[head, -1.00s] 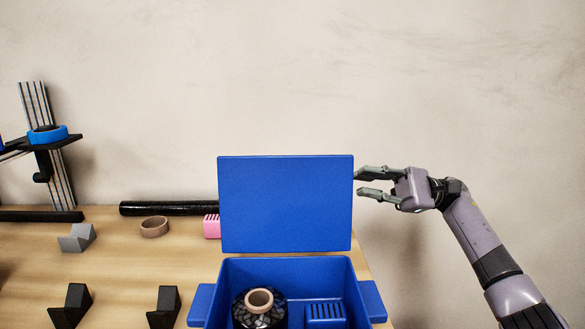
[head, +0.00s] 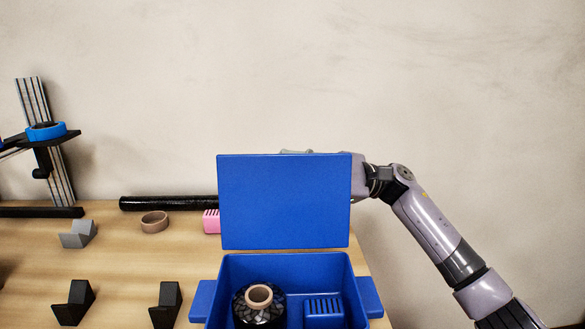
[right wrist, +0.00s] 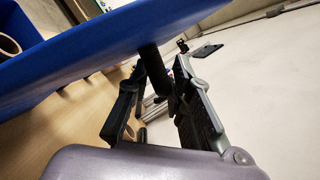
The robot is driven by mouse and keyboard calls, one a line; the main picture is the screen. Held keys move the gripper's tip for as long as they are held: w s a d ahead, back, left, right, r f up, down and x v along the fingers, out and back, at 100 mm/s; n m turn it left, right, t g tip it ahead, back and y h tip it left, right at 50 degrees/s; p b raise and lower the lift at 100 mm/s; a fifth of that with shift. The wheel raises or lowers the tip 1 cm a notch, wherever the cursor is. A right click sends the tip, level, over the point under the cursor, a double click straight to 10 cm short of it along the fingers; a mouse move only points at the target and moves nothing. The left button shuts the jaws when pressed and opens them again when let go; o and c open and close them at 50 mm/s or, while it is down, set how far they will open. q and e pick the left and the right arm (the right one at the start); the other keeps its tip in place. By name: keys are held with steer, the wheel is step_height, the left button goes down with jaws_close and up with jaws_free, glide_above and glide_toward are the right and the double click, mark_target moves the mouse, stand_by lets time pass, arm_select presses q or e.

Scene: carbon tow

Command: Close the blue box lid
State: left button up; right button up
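The blue box (head: 211,290) stands at the table's front, right of centre. Its blue lid (head: 284,202) stands upright and open at the back edge. My right gripper (head: 296,152) has reached in from the right behind the lid; only a fingertip edge shows above the lid's top, and the lid hides the rest. In the right wrist view the lid (right wrist: 90,50) runs across the upper left, close to the fingers. There the right gripper (right wrist: 167,75) has its fingers apart, with nothing seen held; contact with the lid cannot be told. My left gripper is not in view.
Inside the box are a dark spool (head: 259,304) and a blue slotted block (head: 323,309). Left of the lid lie a black roll (head: 165,203), a pink block (head: 211,221) and a brown ring (head: 154,222). Black holders (head: 166,304) stand left of the box.

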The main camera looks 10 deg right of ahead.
jaws_close()
stand_by(0.7)
